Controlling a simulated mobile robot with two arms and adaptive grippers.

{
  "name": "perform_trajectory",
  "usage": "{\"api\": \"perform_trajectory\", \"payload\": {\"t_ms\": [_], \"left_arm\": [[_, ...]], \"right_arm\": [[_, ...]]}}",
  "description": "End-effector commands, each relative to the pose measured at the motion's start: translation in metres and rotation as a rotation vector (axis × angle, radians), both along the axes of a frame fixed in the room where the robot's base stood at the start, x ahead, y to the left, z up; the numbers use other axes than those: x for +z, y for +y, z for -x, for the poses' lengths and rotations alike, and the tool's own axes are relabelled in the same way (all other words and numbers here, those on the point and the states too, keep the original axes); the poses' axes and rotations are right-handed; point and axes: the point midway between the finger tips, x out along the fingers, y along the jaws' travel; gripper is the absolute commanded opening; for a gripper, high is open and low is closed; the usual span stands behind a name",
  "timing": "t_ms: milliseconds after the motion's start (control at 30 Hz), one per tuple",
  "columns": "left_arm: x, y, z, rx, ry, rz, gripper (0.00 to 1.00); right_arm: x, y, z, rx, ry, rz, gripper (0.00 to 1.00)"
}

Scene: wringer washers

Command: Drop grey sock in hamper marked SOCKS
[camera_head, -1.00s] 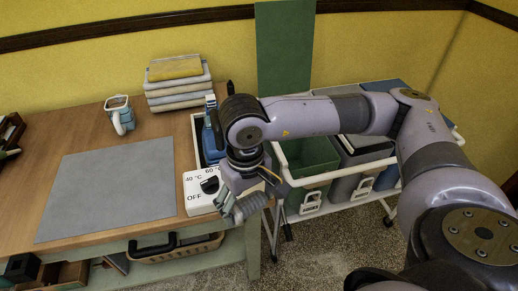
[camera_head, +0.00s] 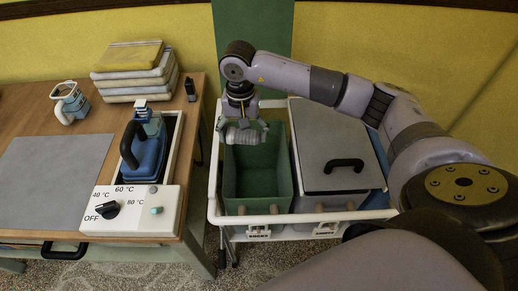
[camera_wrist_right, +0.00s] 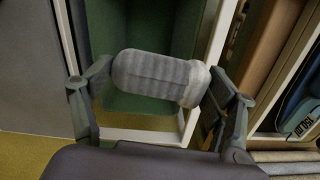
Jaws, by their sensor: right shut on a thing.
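The grey sock (camera_head: 246,137), a ribbed roll with a paler end, is held in my right gripper (camera_head: 243,127). In the right wrist view the sock (camera_wrist_right: 152,77) lies crosswise between the two fingers. It hangs above the open green hamper (camera_head: 228,185), toward its back part. The hamper looks empty where I can see into it. A small white tag (camera_head: 258,231) is on its front; its lettering is too small to read surely. My left gripper is not in view.
The hamper stands in a white-railed cart (camera_head: 215,205). Right of it is a hamper with a closed grey lid (camera_head: 329,145) and black handle.

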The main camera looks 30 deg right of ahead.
Motion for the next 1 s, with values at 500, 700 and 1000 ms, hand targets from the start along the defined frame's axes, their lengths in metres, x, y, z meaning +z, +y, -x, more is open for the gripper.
{"api": "perform_trajectory", "payload": {"t_ms": [500, 700, 1000], "left_arm": [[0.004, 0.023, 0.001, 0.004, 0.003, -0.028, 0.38], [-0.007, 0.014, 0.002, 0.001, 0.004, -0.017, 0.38], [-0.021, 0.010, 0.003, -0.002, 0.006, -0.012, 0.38]], "right_arm": [[-0.066, -0.073, -0.021, -0.399, 0.001, 0.001, 0.56], [-0.088, -0.072, -0.021, -0.397, 0.003, 0.001, 0.56], [-0.115, -0.072, -0.021, -0.395, 0.001, 0.000, 0.56]]}}
